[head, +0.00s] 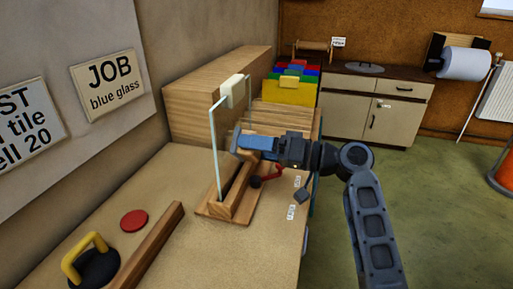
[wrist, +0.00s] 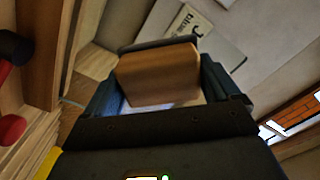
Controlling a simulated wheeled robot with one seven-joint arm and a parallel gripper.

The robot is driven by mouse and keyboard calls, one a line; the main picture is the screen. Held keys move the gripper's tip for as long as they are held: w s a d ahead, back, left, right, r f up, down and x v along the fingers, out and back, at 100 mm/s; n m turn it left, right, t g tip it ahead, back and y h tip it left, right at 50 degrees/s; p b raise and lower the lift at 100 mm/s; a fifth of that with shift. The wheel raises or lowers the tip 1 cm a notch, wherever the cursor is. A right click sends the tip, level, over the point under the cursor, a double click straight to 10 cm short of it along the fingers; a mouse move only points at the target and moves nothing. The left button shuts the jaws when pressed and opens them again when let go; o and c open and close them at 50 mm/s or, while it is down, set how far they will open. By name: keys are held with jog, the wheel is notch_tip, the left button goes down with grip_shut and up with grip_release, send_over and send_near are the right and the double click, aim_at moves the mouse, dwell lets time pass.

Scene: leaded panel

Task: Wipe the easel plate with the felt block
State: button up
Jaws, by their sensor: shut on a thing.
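The easel plate (head: 215,150) is a clear glass pane standing upright in a wooden stand (head: 243,204) on the workbench. A cream piece (head: 233,92) sits on its top edge. My gripper (head: 250,143) is level with the plate's middle, on its right side. In the wrist view my gripper (wrist: 160,88) is shut on the felt block (wrist: 158,75), a wooden block with a dark felt face (wrist: 160,43) pointing away from me. In the head view the block's grey end (head: 236,136) is close to the glass; I cannot tell whether it touches.
A red-handled part (head: 268,177) and a dark cube (head: 301,196) are below my gripper. A wooden box (head: 205,100) stands behind the plate. A wooden bar (head: 150,245), red disc (head: 134,220) and yellow-handled suction cup (head: 92,264) lie in front. Coloured sheets (head: 290,85) stand in a rack behind.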

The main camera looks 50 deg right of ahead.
jog(key=shift+x, duration=1)
dwell(0.3)
jog(key=shift+w+d+b, duration=0.6)
jog(key=shift+d+b, duration=0.15)
jog(key=shift+d, duration=0.9)
jog(key=shift+w+d+b, duration=0.6)
jog(key=shift+d+b, duration=0.1)
jog(key=shift+d, duration=1)
jog(key=shift+w+d+b, duration=0.6)
jog(key=shift+d+b, duration=0.15)
jog(key=shift+d, duration=0.9)
jog(key=shift+w, duration=0.1)
jog(key=shift+s+a+p, duration=0.2)
jog(key=shift+s+a, duration=0.25)
jog(key=shift+a, duration=0.65)
jog(key=shift+s+a+p, duration=0.25)
jog(key=shift+s+a, duration=0.15)
jog(key=shift+a, duration=0.75)
jog(key=shift+s+a+p, duration=0.2)
jog(key=shift+s+a, duration=0.25)
jog(key=shift+a, duration=0.65)
jog(key=shift+s+a, duration=0.2)
jog(key=shift+a, duration=0.7)
jog(key=shift+s+a, duration=0.25)
jog(key=shift+a, duration=0.6)
jog(key=shift+s, duration=0.1)
